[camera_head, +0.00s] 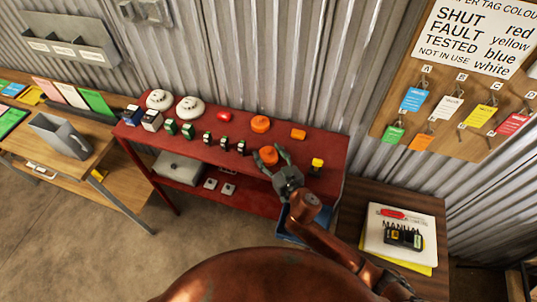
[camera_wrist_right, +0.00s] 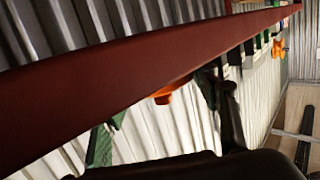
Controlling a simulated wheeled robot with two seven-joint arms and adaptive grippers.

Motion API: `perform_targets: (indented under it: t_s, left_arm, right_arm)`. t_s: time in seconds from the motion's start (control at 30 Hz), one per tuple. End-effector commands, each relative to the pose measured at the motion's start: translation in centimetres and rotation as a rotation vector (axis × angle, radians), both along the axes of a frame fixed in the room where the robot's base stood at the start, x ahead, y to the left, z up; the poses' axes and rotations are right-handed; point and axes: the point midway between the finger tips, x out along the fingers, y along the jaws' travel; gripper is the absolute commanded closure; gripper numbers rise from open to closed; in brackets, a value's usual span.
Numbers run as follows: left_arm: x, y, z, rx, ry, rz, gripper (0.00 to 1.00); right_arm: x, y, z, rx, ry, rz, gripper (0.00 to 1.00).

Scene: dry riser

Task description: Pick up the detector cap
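A round orange cap (camera_head: 268,156) sits near the front edge of the red shelf's top. A second round orange cap (camera_head: 260,124) sits farther back; I cannot tell from looks which is the detector cap. My right gripper (camera_head: 273,159) is open, its green-tipped fingers spread at the front cap, with nothing visibly gripped. In the right wrist view, an orange piece (camera_wrist_right: 163,95) shows between the spread fingers (camera_wrist_right: 165,125), partly hidden by the shelf edge. My left gripper is not in view.
The red shelf (camera_head: 325,150) also holds white round detectors (camera_head: 190,108), a red piece (camera_head: 224,116), an orange block (camera_head: 298,133), a yellow-topped item (camera_head: 317,165) and several small dark-and-green items. A side table (camera_head: 430,205) with a manual stands right; a wooden bench (camera_head: 85,160) stands left.

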Motion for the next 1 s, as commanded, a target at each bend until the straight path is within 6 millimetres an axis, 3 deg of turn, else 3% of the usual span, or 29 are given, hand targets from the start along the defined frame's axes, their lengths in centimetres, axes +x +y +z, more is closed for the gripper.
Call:
perform_targets:
  t_s: [0.13, 0.57, 0.73, 1.0]
  left_arm:
    - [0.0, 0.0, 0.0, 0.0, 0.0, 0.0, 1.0]
    - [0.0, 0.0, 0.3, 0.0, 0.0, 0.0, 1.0]
    - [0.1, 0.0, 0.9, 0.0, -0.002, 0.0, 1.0]
    - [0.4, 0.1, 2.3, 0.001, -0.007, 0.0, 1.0]
  right_arm:
    - [0.0, 0.0, 0.0, 0.0, 0.0, 0.0, 0.58]
    - [0.0, 0.0, 1.1, 0.003, -0.001, 0.001, 0.59]
    - [0.0, 0.0, 3.8, 0.004, -0.003, 0.002, 0.59]
    - [-3.7, -3.8, 9.8, 0.001, -0.004, 0.002, 0.59]
